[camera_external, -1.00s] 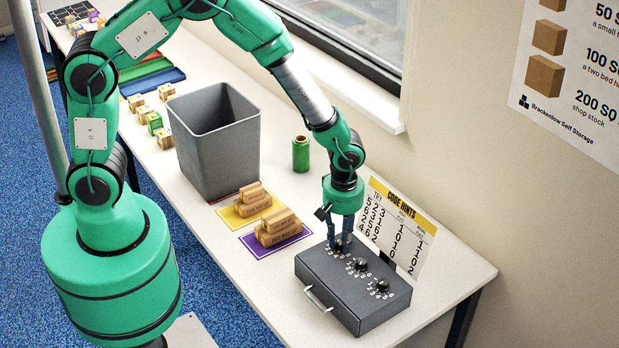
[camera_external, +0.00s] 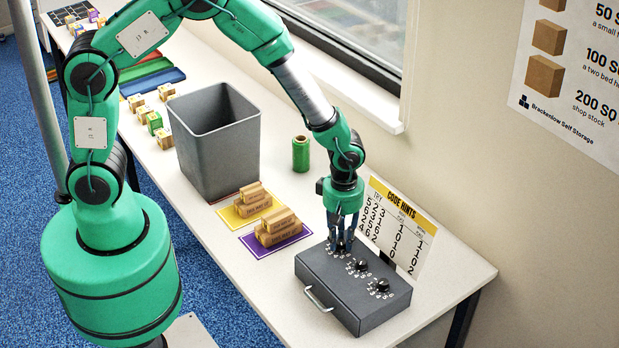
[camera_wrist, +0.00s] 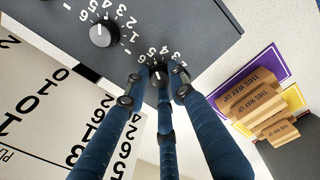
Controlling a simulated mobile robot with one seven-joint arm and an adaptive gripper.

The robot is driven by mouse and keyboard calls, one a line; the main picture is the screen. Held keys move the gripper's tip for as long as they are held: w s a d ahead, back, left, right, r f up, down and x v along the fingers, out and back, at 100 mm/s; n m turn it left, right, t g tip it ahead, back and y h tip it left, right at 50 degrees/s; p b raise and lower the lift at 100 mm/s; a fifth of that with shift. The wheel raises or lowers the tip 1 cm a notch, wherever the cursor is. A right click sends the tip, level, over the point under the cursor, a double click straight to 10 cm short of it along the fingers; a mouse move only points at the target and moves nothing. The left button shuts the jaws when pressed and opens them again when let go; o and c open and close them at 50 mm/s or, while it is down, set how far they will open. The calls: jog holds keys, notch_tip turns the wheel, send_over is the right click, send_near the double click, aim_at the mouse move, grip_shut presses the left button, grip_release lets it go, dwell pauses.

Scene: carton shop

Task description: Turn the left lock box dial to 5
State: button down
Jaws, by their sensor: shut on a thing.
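The dark grey lock box (camera_external: 335,300) lies on the table with three black dials in a row on its top, each ringed by white digits. My gripper (camera_external: 341,245) points down at the left dial, and its fingers are closed around that dial. In the wrist view, the blue-sleeved fingers of my gripper (camera_wrist: 156,88) surround the left dial (camera_wrist: 159,70), partly hiding it and its digits. Its exact setting cannot be read. The middle dial (camera_external: 361,265) and the right dial (camera_external: 382,285) are free. The middle dial also shows large in the wrist view (camera_wrist: 103,34).
The code hints card (camera_external: 398,228) stands close behind the box. Wooden blocks sit on a purple mat (camera_external: 292,243) and a yellow mat (camera_external: 229,219) to the left. A grey bin (camera_external: 215,150) and a green can (camera_external: 300,154) stand farther back. A handle (camera_external: 318,299) sticks out at the box's front.

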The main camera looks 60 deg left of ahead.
aim_at(341, 242)
jog(key=c, duration=1.5)
grip_release()
jog(key=shift+o, duration=0.2)
notch_tip(341, 242, up, 12)
